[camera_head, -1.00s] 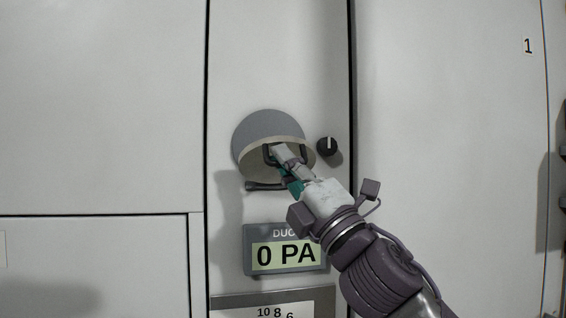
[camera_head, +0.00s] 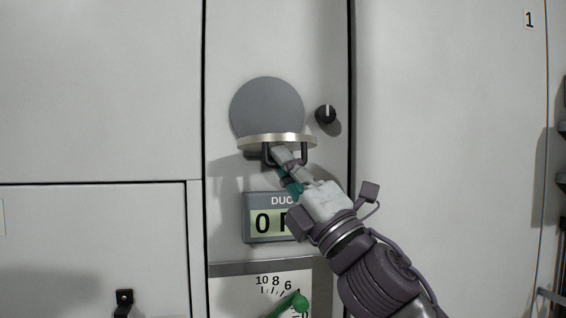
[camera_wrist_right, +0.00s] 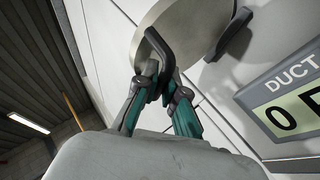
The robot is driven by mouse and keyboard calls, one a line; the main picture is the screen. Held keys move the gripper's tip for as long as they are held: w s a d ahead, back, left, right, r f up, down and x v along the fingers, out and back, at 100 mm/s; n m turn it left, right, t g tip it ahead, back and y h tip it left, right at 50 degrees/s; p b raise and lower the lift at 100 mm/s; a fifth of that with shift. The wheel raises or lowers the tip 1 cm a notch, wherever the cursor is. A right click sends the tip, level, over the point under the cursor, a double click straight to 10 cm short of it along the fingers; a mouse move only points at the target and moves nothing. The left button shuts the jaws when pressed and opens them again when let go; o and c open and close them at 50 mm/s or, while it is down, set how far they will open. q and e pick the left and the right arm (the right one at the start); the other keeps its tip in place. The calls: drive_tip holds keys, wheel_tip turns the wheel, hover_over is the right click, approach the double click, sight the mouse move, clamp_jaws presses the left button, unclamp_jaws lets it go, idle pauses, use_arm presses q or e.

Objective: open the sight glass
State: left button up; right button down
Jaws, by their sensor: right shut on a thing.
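The sight glass is a grey disc (camera_head: 267,106) on a narrow light panel in the head view. Its round cover (camera_head: 278,140) juts out from the disc's lower edge and shows almost edge-on, so most of the disc is uncovered. A dark bar handle (camera_head: 304,153) sits on the cover's outer side. My right gripper (camera_head: 281,154) is shut on this handle. In the right wrist view my right gripper (camera_wrist_right: 158,88) has its teal fingers closed around the handle (camera_wrist_right: 162,52), with the cover (camera_wrist_right: 186,25) just beyond. My left gripper is not in view.
A black knob (camera_head: 326,115) is right of the disc. Below is a duct pressure display (camera_head: 255,226), partly hidden by my arm. Under it is a dial (camera_head: 240,290) with a green lever (camera_head: 290,305). A black latch (camera_head: 123,300) is at lower left.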

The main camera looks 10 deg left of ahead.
drive_tip(key=shift+s, duration=0.1)
drive_tip(key=c, duration=1.5)
unclamp_jaws()
drive_tip(key=shift+c, duration=0.2)
drive_tip(key=shift+s+r, duration=0.1)
drive_tip(key=v, duration=1.2)
